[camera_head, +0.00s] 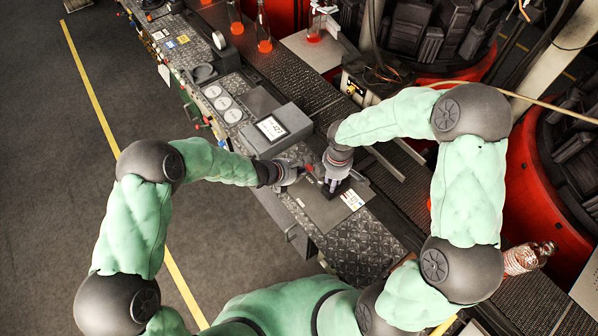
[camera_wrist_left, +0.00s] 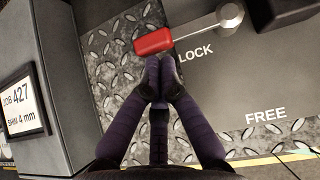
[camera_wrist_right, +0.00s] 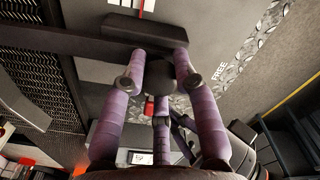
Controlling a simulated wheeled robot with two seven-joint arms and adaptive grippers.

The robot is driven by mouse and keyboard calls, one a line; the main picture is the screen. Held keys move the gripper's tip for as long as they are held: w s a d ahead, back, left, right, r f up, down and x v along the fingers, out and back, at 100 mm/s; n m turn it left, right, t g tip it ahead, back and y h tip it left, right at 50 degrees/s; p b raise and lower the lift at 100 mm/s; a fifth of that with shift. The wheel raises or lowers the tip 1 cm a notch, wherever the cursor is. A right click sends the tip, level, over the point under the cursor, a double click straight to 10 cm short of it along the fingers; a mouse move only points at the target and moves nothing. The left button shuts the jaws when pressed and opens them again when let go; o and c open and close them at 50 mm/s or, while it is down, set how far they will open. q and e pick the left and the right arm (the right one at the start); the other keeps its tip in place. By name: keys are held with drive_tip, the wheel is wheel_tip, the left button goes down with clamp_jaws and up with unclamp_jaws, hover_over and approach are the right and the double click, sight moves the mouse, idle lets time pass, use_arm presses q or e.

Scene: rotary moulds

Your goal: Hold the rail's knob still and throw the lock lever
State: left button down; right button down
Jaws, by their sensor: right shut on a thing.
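The lock lever has a grey pivot and a red grip (camera_wrist_left: 153,41); the grip lies beside the word LOCK, and it also shows in the head view (camera_head: 309,167). My left gripper (camera_wrist_left: 160,72) has its fingers together with nothing between them, tips just short of the red grip; I cannot tell whether they touch it. In the head view it is by the lever (camera_head: 293,171). My right gripper (camera_wrist_right: 160,80) is shut on the dark round knob (camera_wrist_right: 160,73) beside the black rail block (camera_wrist_right: 145,30). In the head view the right gripper (camera_head: 334,186) largely hides the knob.
A grey box with a display reading JOB 427, SHIM 4 mm (camera_head: 271,128) stands beside the left gripper. The word FREE is printed on the plate (camera_wrist_left: 225,85), away from the grip. Round gauges (camera_head: 222,102) lie farther along the bench. Red rotary moulds stand at the right.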

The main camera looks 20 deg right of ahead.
use_arm(q)
drive_tip(key=a, duration=0.1)
drive_tip(key=s+a, duration=0.1)
drive_tip(key=a, duration=0.2)
drive_tip(key=shift+s+a+r, duration=0.15)
drive_tip(key=shift+s+r, duration=0.05)
drive_tip(key=shift+r, duration=0.15)
use_arm(e)
drive_tip(key=shift+s+f, duration=0.25)
drive_tip(key=shift+s, duration=0.1)
use_arm(q)
drive_tip(key=v, duration=0.8)
drive_tip(key=shift+a+r, duration=0.2)
drive_tip(key=shift+a, duration=0.2)
use_arm(e)
drive_tip(key=c, duration=0.9)
unclamp_jaws()
use_arm(q)
drive_tip(key=shift+s+d, duration=0.1)
drive_tip(key=shift+s, duration=0.05)
use_arm(e)
drive_tip(key=shift+d+r, duration=0.1)
drive_tip(key=shift+r, duration=0.05)
drive_tip(key=shift+w, duration=0.2)
drive_tip(key=shift+r, duration=0.35)
wheel_tip(320, 180, up, 11)
drive_tip(key=shift+r, duration=0.15)
drive_tip(key=shift+s, duration=0.1)
